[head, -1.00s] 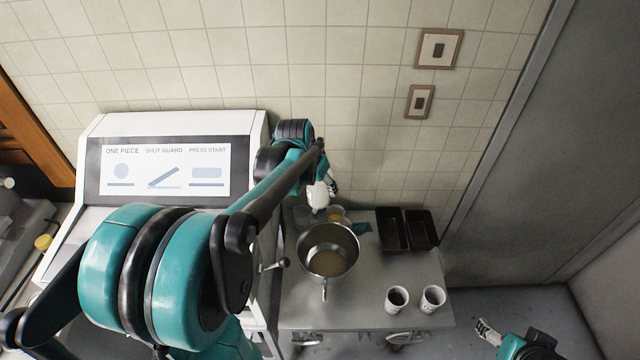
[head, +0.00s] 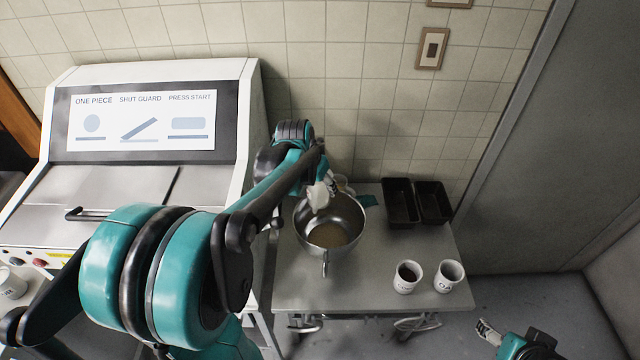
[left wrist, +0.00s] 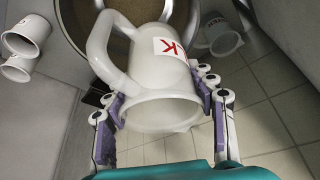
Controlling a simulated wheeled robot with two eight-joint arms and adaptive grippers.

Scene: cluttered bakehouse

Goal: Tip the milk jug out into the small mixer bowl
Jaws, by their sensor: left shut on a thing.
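The milk jug (head: 318,196) is white, with a handle and a red-lettered label that shows in the left wrist view (left wrist: 150,72). My left gripper (head: 322,180) is shut on it, one finger on each side of its body. The jug is over the far left part of the small mixer bowl (head: 353,213), a steel bowl with some beige contents, on the grey table. I cannot tell how far the jug is tilted, and I see no milk flowing. My right gripper (head: 487,331) is low at the right, clear of the table; its jaw opening is unclear.
Another white jug (left wrist: 222,40) stands close to the bowl by the wall. Two white cups (head: 408,277) (head: 448,275) stand at the table's front right. Two dark tins (head: 399,203) (head: 433,203) lie at the back right. A large machine (head: 150,120) stands to the left.

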